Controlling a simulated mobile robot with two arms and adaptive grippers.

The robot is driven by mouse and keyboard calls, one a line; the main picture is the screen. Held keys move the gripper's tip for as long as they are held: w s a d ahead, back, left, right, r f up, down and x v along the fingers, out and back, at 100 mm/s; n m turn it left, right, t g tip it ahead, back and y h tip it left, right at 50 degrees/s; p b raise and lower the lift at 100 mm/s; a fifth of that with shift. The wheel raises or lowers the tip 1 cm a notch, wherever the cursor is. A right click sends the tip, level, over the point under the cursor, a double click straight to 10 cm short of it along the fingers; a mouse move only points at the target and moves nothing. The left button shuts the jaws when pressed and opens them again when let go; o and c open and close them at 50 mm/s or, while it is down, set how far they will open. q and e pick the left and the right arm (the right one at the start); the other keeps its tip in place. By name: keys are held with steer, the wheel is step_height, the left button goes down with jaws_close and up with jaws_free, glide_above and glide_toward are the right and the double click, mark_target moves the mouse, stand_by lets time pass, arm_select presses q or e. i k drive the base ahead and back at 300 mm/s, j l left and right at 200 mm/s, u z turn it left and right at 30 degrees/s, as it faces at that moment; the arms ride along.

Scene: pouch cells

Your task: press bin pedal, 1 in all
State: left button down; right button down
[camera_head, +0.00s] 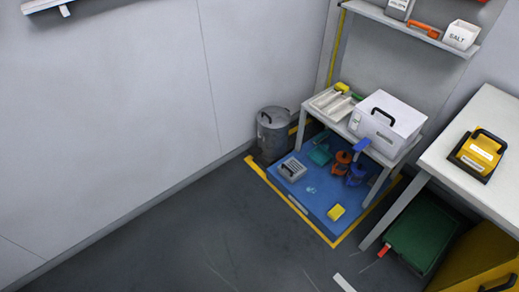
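A grey cylindrical bin (272,137) with a dark lid and a handle stands on the floor in the corner, against the left wall and beside the small shelf table. Its lid looks shut. I cannot make out the pedal at its base at this size. Neither of my grippers is in view.
A blue mat (318,207) with yellow edging lies right of the bin, holding several small items. A white table (400,160) above it carries a white box (385,125). A workbench (470,160) stands at right, a green crate (422,232) below. The dark floor (200,240) in front is clear.

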mark_target(255, 151)
steer(key=i, duration=1.15)
steer(key=i+l, duration=0.1)
steer(key=i, duration=1.05)
steer(key=j+u, duration=0.05)
